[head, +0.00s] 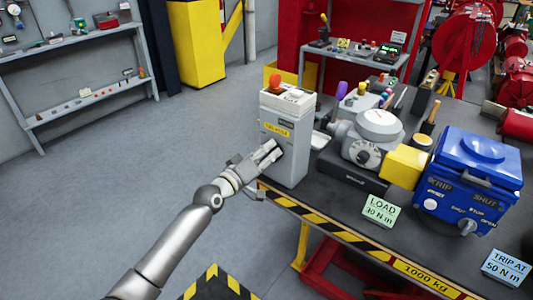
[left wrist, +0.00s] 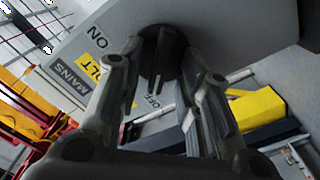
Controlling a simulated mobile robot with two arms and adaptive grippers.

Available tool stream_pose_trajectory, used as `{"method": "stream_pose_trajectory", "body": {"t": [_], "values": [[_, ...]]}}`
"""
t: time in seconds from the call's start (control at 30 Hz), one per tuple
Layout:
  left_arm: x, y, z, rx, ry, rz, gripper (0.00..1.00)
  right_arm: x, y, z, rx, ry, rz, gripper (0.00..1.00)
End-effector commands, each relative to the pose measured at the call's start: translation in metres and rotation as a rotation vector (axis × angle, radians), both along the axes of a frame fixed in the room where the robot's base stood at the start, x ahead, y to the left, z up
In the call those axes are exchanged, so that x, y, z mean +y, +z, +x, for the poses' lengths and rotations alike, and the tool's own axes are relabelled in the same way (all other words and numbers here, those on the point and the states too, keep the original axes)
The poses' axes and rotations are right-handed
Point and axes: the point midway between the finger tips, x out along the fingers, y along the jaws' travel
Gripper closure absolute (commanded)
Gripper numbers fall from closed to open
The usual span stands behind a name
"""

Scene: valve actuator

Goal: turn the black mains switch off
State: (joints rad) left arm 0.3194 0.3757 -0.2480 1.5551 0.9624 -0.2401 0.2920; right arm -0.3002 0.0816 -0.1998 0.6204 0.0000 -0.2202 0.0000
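The black mains switch (left wrist: 162,58) is a round knob on the side of a tall grey box (head: 287,160). In the left wrist view, ON and OFF labels sit beside it, and a pale mark on the knob shows near OFF; I cannot tell its exact setting. My left gripper (head: 272,152) is at the box face. In the left wrist view, the fingers (left wrist: 163,75) are spread, one on each side of the knob, with gaps visible; contact is unclear. In the head view the gripper mostly hides the switch. My right gripper is not in view.
The box stands at the left end of a dark workbench (head: 340,212) with a striped edge. A grey valve actuator (head: 375,138), a blue unit (head: 468,180) and a green LOAD card (head: 382,211) are to its right. The floor to the left is open.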

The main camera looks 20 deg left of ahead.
Motion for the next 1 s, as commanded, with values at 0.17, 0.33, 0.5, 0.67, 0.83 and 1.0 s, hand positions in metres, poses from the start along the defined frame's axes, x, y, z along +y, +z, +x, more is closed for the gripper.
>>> {"method": "stream_pose_trajectory", "body": {"t": [0.17,0.33,0.5,0.67,0.83,1.0], "values": [[0.0,0.001,0.0,-0.002,0.0,0.001,0.67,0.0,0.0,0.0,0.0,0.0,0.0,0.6],[0.002,0.0,-0.006,-0.002,0.001,0.003,0.67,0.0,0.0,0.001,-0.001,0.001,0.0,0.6],[0.009,0.0,-0.026,0.0,0.0,0.004,0.67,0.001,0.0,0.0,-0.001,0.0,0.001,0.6],[0.019,-0.001,-0.053,0.0,0.0,0.004,0.67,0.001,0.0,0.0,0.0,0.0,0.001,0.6],[0.029,-0.001,-0.08,0.0,0.0,0.004,0.67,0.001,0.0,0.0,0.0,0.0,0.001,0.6],[0.037,0.0,-0.1,0.0,0.001,0.003,0.67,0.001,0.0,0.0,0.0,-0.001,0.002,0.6]]}}
